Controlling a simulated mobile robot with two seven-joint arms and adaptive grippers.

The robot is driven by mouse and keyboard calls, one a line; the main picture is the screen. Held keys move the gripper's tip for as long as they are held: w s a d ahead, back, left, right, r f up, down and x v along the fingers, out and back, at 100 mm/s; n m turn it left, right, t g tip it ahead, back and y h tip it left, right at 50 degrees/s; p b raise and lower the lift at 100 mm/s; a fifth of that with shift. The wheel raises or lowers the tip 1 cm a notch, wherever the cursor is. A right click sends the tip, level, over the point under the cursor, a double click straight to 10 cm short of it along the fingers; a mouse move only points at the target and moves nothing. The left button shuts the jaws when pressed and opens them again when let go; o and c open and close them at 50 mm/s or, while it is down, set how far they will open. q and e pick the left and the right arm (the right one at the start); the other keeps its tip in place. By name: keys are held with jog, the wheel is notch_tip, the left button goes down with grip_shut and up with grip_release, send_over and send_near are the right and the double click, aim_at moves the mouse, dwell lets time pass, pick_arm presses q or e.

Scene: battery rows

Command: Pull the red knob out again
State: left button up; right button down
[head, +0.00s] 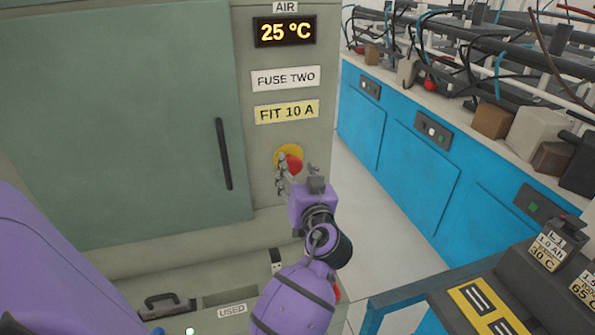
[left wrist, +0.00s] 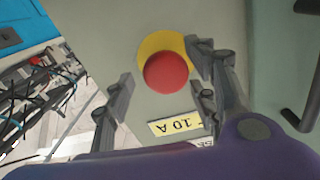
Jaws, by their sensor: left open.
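The red knob (head: 294,165) sits on a yellow round plate (head: 284,155) on the grey-green cabinet front, below the "FIT 10 A" label. In the left wrist view the red knob (left wrist: 166,74) shows as a round red cap in front of the yellow plate (left wrist: 150,48). My left gripper (head: 283,178) is at the knob, its fingers pointing to the cabinet. In the left wrist view my left gripper (left wrist: 160,85) is open, with fingers on both sides of the knob and gaps between. Whether any finger touches the knob I cannot tell. My right gripper is not in view.
The cabinet door (head: 120,120) with a black handle (head: 223,154) is left of the knob. Blue cabinets (head: 410,160) with cluttered tops stand at the right. A dark rack with labelled blocks (head: 548,250) is at the lower right. A drawer marked "USED" (head: 232,311) is below.

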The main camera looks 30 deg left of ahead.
pick_arm(q)
jog(key=shift+s+d, duration=0.3)
jog(key=v, duration=1.1)
jog(key=shift+d, duration=0.1)
